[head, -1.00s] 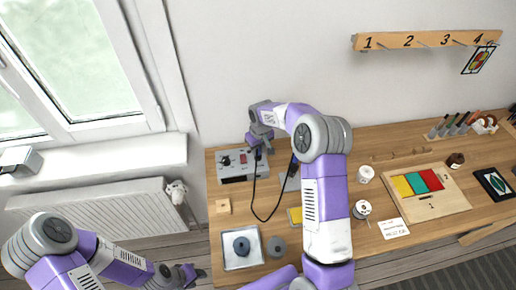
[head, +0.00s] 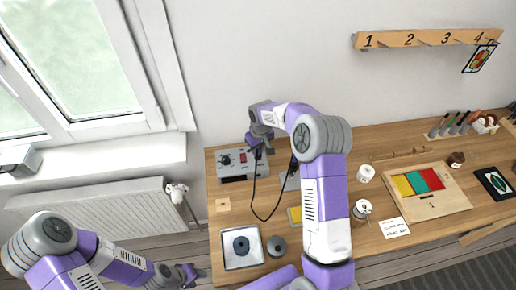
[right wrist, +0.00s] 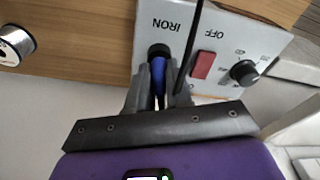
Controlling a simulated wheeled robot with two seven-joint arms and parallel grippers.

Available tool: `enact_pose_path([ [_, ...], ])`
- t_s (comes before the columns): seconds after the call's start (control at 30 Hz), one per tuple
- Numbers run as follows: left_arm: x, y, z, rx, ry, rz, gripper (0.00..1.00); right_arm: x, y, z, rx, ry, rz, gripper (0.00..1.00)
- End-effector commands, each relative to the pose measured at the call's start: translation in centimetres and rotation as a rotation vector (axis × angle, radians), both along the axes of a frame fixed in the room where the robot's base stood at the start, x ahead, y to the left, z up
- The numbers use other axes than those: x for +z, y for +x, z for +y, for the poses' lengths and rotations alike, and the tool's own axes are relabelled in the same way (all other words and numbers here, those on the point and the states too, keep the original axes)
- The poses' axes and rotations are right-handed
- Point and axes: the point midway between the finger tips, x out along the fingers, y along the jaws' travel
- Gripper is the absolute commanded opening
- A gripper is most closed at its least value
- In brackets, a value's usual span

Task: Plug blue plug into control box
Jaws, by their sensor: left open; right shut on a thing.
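The control box (head: 236,176) stands at the back left of the table. The right wrist view shows its grey panel (right wrist: 222,38) with the label IRON, a red switch marked OFF and a black knob. My right gripper (right wrist: 160,98) is shut on the blue plug (right wrist: 170,76) in front of the panel. The plug lies by a dark round part (right wrist: 159,50) below IRON; whether it sits in a socket there I cannot tell. A black cable (head: 254,195) hangs from the gripper area to the table. My left gripper (head: 198,273) is open and empty, low at the left.
A solder spool (right wrist: 14,44) shows in the right wrist view. A square tray (head: 229,262) with a dark round piece lies at the table's front left. A coloured board (head: 450,203) is at the right. My right arm hides the table's middle. A radiator (head: 90,215) is left.

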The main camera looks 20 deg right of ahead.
Motion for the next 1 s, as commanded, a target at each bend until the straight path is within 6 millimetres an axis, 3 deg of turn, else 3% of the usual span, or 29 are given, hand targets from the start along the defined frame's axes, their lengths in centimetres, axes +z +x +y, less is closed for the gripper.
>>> enact_pose_path([
  [0.83,-0.41,0.00,0.00,0.000,0.000,0.000,0.43,-0.56,-0.03,0.09,0.000,0.001,0.001,0.00],
  [0.87,-0.41,0.00,0.00,0.000,0.000,0.000,0.43,-0.56,-0.03,0.09,0.001,0.001,0.001,0.23],
  [1.0,-0.41,0.00,0.00,0.000,0.000,0.000,0.43,-0.54,-0.03,0.08,0.000,0.001,0.001,0.44],
])
